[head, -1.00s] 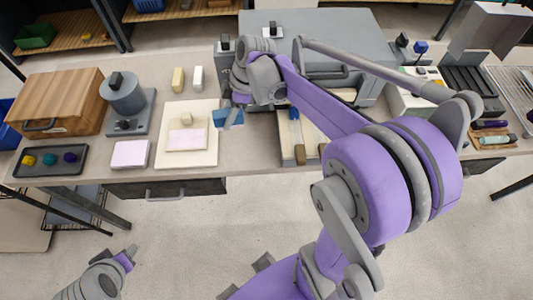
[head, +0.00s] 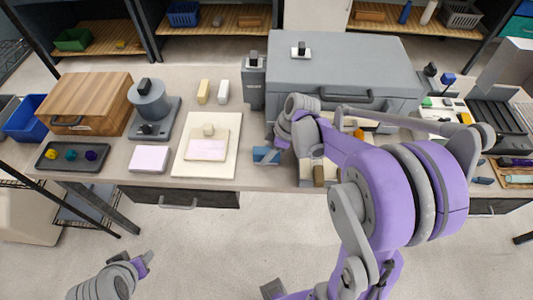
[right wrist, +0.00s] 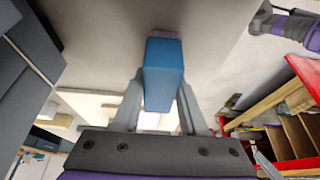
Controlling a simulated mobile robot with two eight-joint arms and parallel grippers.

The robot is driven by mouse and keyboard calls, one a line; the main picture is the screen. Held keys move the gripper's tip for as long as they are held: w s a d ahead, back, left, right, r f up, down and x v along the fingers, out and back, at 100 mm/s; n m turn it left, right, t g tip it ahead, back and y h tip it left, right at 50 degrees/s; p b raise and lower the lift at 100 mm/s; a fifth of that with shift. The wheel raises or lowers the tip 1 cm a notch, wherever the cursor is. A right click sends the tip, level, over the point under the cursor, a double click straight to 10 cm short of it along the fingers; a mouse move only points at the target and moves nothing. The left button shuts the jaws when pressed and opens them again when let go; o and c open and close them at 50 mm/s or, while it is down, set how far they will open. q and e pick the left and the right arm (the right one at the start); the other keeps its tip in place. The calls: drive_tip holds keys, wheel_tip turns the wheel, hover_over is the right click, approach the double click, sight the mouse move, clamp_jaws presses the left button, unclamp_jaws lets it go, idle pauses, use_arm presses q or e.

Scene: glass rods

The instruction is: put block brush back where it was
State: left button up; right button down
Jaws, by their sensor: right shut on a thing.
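The block brush, a blue block (head: 264,156), is held in my right gripper (head: 274,150). In the head view it appears between the cream board and the pale tray (head: 305,172), near the table's front edge. In the right wrist view the blue block (right wrist: 163,72) sits between the two fingers of the shut gripper (right wrist: 158,105), with a thin pinkish part at its far end. My right arm hides much of the tray. My left gripper (head: 143,264) hangs low at the lower left, away from the table; its jaws are too small to read.
A cream board (head: 188,160) with a pinkish sheet and small block lies left of the brush. A brown-ended thing (head: 318,176) lies in the tray. A large grey case (head: 345,75) stands behind. Bare tabletop shows between board and tray.

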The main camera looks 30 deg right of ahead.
drive_tip(key=shift+f, duration=0.2)
drive_tip(key=c, duration=0.9)
unclamp_jaws()
drive_tip(key=shift+f, duration=0.1)
drive_tip(key=o, duration=0.5)
drive_tip(key=shift+c, duration=0.2)
drive_tip(key=shift+r, duration=0.25)
drive_tip(key=p+v, duration=0.1)
drive_tip(key=v, duration=1.1)
drive_tip(key=s+a+f+m+t+h, duration=0.3)
drive_tip(key=s+a+f+m+h, duration=0.1)
drive_tip(key=s+a+m, duration=0.7)
drive_tip(key=shift+s+m, duration=0.3)
drive_tip(key=shift+s, duration=0.05)
